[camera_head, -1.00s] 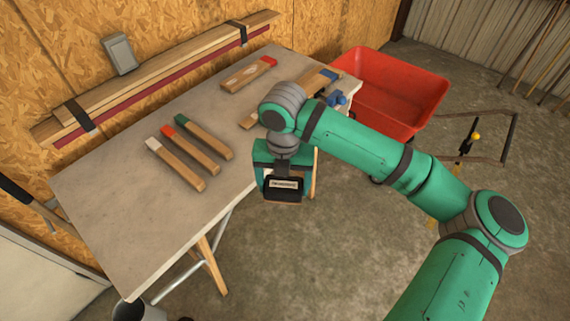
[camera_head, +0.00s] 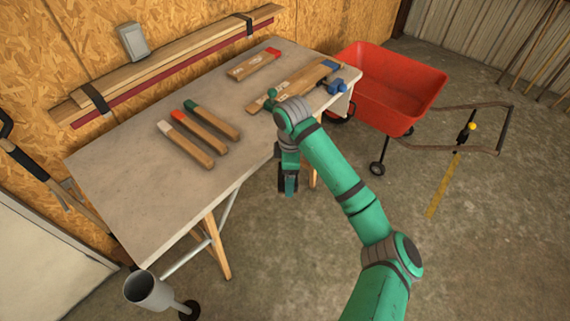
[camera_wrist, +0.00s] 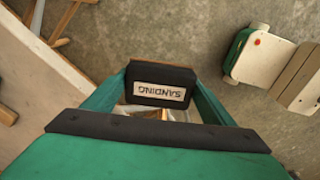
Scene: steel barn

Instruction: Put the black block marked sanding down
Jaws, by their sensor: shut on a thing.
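The black block marked SANDING (camera_wrist: 160,84) is between the two green fingers of my gripper (camera_wrist: 158,98) in the wrist view. Its pale label reads upside down there. My gripper is shut on it. In the head view my gripper (camera_head: 289,184) hangs pointing down beside the near right edge of the workbench (camera_head: 120,190), apart from the top and over the floor. The block is hard to make out in the head view, mostly hidden by the gripper.
Several wooden pieces with coloured ends (camera_head: 205,130) lie on the bench. A longer board (camera_head: 300,85) and a blue item (camera_head: 338,85) are at its right end. A red wagon (camera_head: 390,90) stands beyond. The bench's near left part is bare.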

